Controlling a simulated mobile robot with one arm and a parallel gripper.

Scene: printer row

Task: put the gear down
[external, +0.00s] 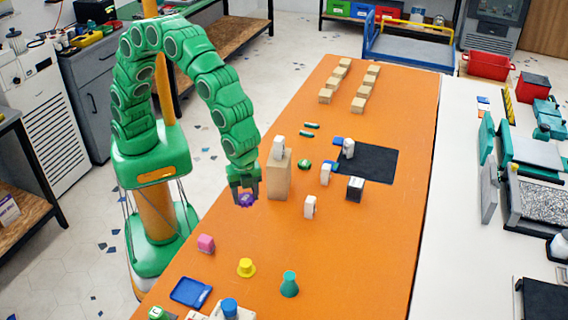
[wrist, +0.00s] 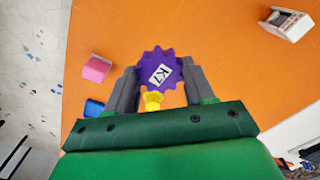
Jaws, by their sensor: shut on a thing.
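The gear (wrist: 150,66) is purple with a white label reading K7. My gripper (wrist: 158,82) is shut on it, with one grey finger at each side. In the external view the gear (external: 245,200) shows small and purple at the tips of my gripper (external: 245,192), near the left edge of the orange table (external: 345,262). I cannot tell how far the gear is above the table.
A tan block (external: 279,176) with a white object on it stands close to the right of my gripper. A black mat (external: 378,164) lies farther right. The table's middle front is clear.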

